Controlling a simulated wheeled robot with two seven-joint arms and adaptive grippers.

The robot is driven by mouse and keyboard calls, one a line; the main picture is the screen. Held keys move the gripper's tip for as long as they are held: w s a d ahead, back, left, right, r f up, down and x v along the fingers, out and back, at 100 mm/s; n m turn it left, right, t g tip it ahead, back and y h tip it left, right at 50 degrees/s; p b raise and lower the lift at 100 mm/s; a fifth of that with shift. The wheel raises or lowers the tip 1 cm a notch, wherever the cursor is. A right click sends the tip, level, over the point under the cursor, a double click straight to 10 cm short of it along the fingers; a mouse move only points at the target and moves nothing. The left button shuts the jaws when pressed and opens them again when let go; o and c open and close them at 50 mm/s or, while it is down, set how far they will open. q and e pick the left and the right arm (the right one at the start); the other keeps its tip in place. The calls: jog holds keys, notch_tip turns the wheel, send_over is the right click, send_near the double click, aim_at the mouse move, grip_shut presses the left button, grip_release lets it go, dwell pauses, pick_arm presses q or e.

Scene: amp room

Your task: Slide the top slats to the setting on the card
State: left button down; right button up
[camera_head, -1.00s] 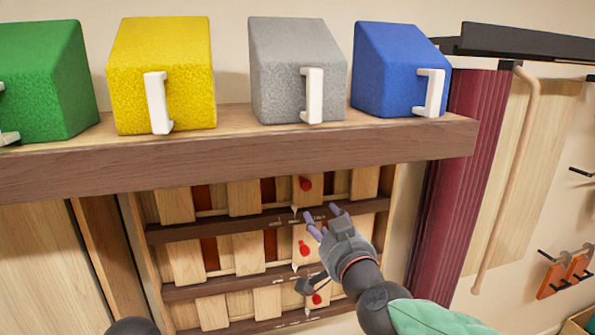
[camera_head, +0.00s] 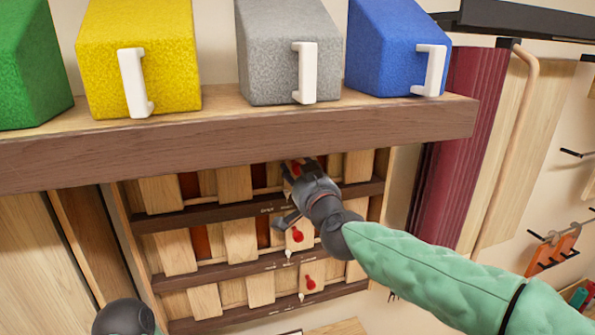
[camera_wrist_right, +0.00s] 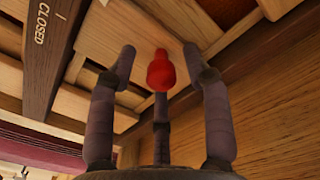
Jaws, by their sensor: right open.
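The top row of wooden slats (camera_head: 235,185) sits under the brown shelf, with red-brown gaps between slats. My right gripper (camera_head: 300,168) is at this row's right part and hides its red knob in the head view. In the right wrist view, the red knob (camera_wrist_right: 160,72) on a pale slat (camera_wrist_right: 150,38) is between my open fingers, with no clear grip on it. A dark rail beside it reads CLOSED (camera_wrist_right: 42,22). In the head view, a rail label reads OPEN (camera_head: 268,209). I cannot make out the setting card.
Lower slat rows have red knobs, one in the middle row (camera_head: 297,235) and one in the bottom row (camera_head: 310,283). The shelf (camera_head: 230,138) overhangs the top row closely. Green, yellow, grey and blue bins (camera_head: 398,45) stand on it. A maroon curtain (camera_head: 455,150) hangs at right.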

jog(key=shift+x, duration=0.8)
jog(key=shift+s, duration=0.1)
jog(key=shift+c, duration=0.3)
jog(key=shift+f, duration=0.1)
grip_shut()
